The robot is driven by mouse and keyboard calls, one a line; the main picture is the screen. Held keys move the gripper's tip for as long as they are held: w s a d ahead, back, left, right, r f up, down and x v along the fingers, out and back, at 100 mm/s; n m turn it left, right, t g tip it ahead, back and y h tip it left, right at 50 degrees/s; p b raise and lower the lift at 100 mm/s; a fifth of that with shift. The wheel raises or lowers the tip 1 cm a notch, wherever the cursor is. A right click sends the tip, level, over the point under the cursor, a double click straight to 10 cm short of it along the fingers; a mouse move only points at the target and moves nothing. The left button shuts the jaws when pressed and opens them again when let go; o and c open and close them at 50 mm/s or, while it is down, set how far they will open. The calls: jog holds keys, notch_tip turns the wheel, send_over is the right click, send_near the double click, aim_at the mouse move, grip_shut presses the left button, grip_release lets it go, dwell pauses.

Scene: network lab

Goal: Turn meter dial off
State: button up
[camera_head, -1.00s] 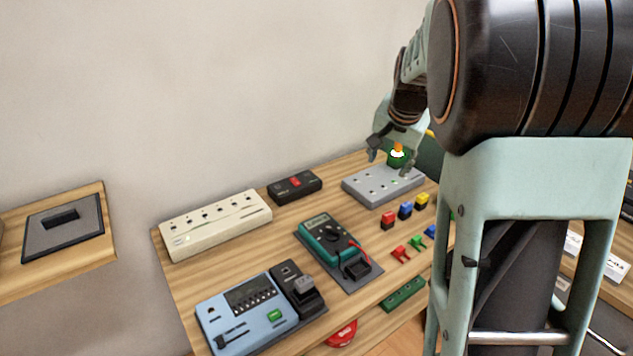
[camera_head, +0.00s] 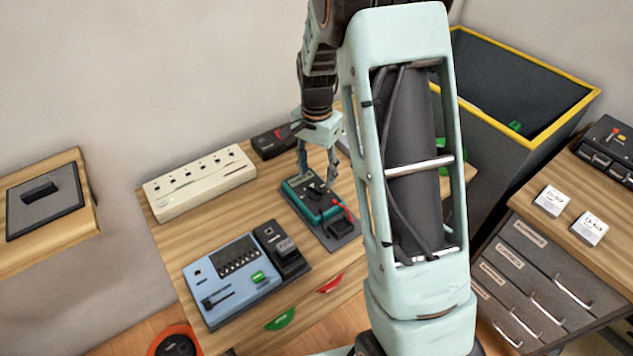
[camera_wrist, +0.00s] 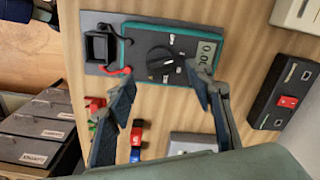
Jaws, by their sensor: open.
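The teal multimeter (camera_head: 300,203) lies on a dark mat on the wooden bench. In the wrist view the meter (camera_wrist: 140,38) shows a black round dial (camera_wrist: 160,63) with a raised pointer knob, and a lit display (camera_wrist: 206,52) with digits, partly cut by a finger. My gripper (camera_head: 317,188) points down over the meter. In the wrist view my gripper (camera_wrist: 162,84) is open, one finger on each side of the dial's line, with nothing between them. I cannot tell whether the fingertips touch the meter.
A beige power strip (camera_head: 200,182) and a black box with a red switch (camera_head: 273,142) stand behind. A blue device (camera_head: 235,278) lies in front left. Small coloured plugs (camera_wrist: 135,137) lie near the meter. My arm hides the bench's right part. A yellow-rimmed bin (camera_head: 535,60) stands right.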

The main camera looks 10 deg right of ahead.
aim_at(316, 191)
jog(key=shift+f, duration=2.3)
jog(key=shift+w, duration=0.1)
jog(key=c, duration=1.2)
jog(key=shift+o, duration=0.2)
jog(key=shift+n, duration=0.4)
jog(key=n+b, duration=0.1)
jog(key=n, duration=0.2)
jog(key=shift+n, duration=0.4)
jog(key=shift+a+n+b, duration=0.15)
jog(key=shift+n+b, duration=0.15)
jog(key=shift+n, duration=1.6)
